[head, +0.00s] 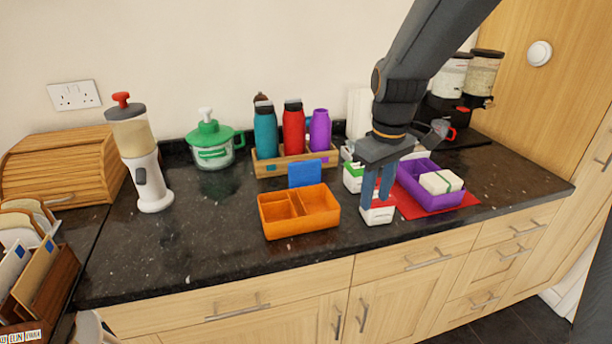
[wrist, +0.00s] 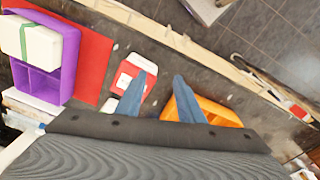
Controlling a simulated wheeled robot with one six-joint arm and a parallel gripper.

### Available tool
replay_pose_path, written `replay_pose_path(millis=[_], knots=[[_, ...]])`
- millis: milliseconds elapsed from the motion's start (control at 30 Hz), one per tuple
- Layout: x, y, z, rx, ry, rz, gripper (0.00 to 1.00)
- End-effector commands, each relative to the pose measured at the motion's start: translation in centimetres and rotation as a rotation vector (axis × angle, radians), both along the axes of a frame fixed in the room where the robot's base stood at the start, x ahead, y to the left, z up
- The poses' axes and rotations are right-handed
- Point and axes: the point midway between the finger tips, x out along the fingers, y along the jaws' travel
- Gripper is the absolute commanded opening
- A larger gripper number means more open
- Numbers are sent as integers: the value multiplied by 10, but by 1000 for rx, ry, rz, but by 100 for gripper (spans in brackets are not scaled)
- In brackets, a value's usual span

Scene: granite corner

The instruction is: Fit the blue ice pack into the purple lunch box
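The purple lunch box (head: 466,199) sits on a red mat at the right of the counter. A white block with a green band lies in it; the wrist view shows the purple box (wrist: 70,50) with empty compartments beside the block. A flat blue piece (head: 305,173), which looks like the ice pack, stands upright behind the orange box. My gripper (head: 376,202) points down, left of the purple box, over a small white and red container (head: 378,216). In the wrist view my gripper's fingers (wrist: 160,75) are apart with nothing between them.
An orange divided box (head: 300,225) stands left of my gripper. A wooden crate (head: 270,169) with several bottles is behind it. A green-lidded container (head: 213,150) and a dispenser (head: 150,180) stand further left.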

Motion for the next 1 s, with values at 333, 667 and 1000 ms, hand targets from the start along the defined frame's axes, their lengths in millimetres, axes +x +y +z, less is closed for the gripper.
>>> replay_pose_path(millis=[333, 667, 1000], knots=[[147, 101, 43, -48, 46, 831, 34], [191, 152, 67, -60, 68, 1243, 34], [191, 154, 40, -60, 71, 1266, 34]])
